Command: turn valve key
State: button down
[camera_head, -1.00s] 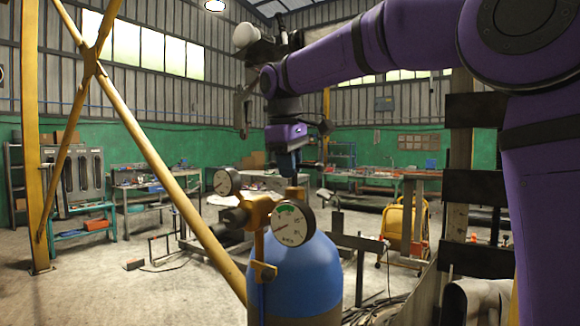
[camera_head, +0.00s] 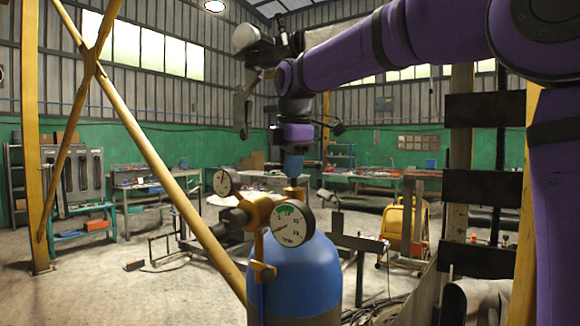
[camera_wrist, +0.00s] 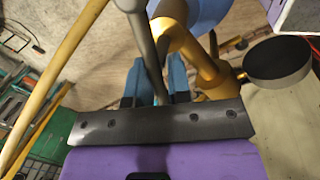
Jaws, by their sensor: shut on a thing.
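My gripper (camera_head: 293,176) is over the brass valve (camera_head: 258,212) on top of a blue gas cylinder (camera_head: 300,275). In the wrist view its two blue fingers (camera_wrist: 154,82) are shut on the valve key (camera_wrist: 143,40), a grey bar running between them toward the top of the picture. The brass valve body (camera_wrist: 196,62) is just right of the fingers there. How the key sits on the valve stem is hidden.
A yellow diagonal brace (camera_head: 160,165) crosses close to the cylinder's left. A metal stand (camera_head: 350,242) and a yellow wheeled unit (camera_head: 404,232) are behind at right. Workbenches (camera_head: 140,190) line the back wall. Open concrete floor lies at left.

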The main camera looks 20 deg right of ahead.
jog(key=n, duration=0.3)
jog(key=n+y, duration=0.1)
jog(key=n, duration=0.2)
jog(key=shift+s+d+n, duration=0.15)
jog(key=shift+n, duration=0.15)
dwell(0.5)
jog(key=c, duration=1.2)
grip_release()
jog(key=v, duration=1)
jog(key=shift+r, duration=0.35)
jog(key=shift+d, duration=0.1)
